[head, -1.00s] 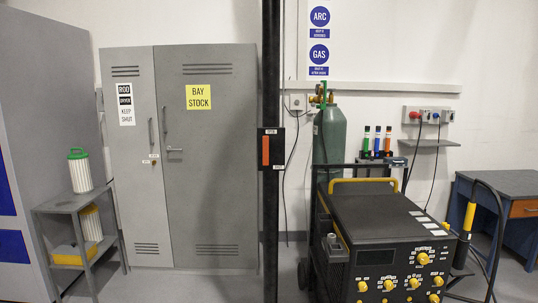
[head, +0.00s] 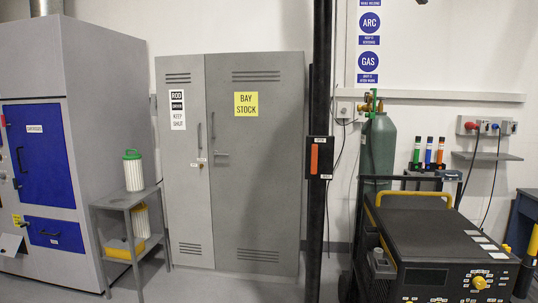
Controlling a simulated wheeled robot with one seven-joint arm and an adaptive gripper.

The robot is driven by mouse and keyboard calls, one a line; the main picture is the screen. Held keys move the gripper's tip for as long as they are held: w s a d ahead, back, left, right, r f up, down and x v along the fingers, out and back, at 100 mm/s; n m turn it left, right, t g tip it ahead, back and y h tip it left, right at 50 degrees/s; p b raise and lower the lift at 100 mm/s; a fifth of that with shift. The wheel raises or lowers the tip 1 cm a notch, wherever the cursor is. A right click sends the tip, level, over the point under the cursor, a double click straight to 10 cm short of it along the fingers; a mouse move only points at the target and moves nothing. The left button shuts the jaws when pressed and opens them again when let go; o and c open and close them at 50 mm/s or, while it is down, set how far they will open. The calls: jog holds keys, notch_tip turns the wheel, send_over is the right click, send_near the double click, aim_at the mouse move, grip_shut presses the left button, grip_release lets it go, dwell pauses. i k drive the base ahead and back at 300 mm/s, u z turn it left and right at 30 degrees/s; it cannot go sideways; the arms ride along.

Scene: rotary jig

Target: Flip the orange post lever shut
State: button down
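An orange lever (head: 314,158) sits upright in a small black box on a tall black post (head: 319,110), right of the grey cabinets in the head view. A small white label shows above the lever and another below it; their words are too small to read. My gripper is not in this view, so I cannot see how it stands to the lever.
A black welding machine (head: 440,242) on a cart with a green gas cylinder (head: 378,150) stands right of the post. A grey shelf (head: 122,203) and a large grey unit with blue doors (head: 42,155) stand left. Floor shows before the cabinets (head: 255,150).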

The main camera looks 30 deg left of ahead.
aim_at(314, 147)
jog(key=u, duration=2.4)
jog(key=i, duration=3.65)
jog(key=z, duration=3.95)
